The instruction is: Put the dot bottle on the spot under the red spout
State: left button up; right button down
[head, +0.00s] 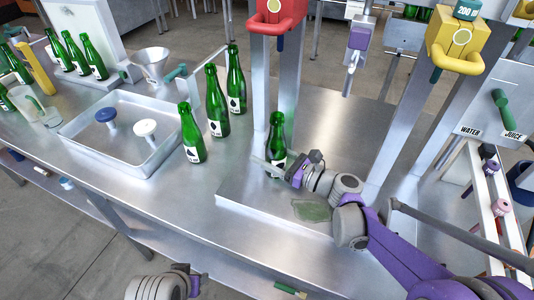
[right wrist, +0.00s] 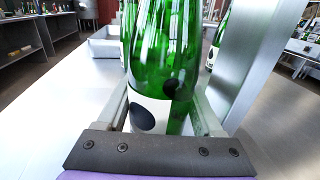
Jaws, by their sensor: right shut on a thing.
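The dot bottle (head: 277,132) is green glass with a white label. In the right wrist view it (right wrist: 165,60) fills the middle, and a black dot shows on its label. My right gripper (head: 276,166) is shut on its lower part, with one finger on each side. The bottle is upright over the raised metal platform, below the red spout (head: 275,28). I cannot tell whether its base touches the platform, and the spot under the spout cannot be made out. Only part of my left arm shows at the bottom edge, its jaws unclear.
Several green bottles (head: 192,133) stand left of the platform (head: 240,196). A metal tray (head: 75,137) holds a blue and a white knob. A yellow spout (head: 455,45) hangs at the right. A green puddle-like patch (head: 312,210) lies near the platform's front. Metal posts stand behind the bottle.

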jog(key=shift+c, duration=2.2)
grip_release()
jog(key=shift+f, duration=0.2)
jog(key=o, duration=0.4)
jog(key=shift+r, duration=0.1)
jog(key=shift+r, duration=0.15)
jog(key=v, duration=1.2)
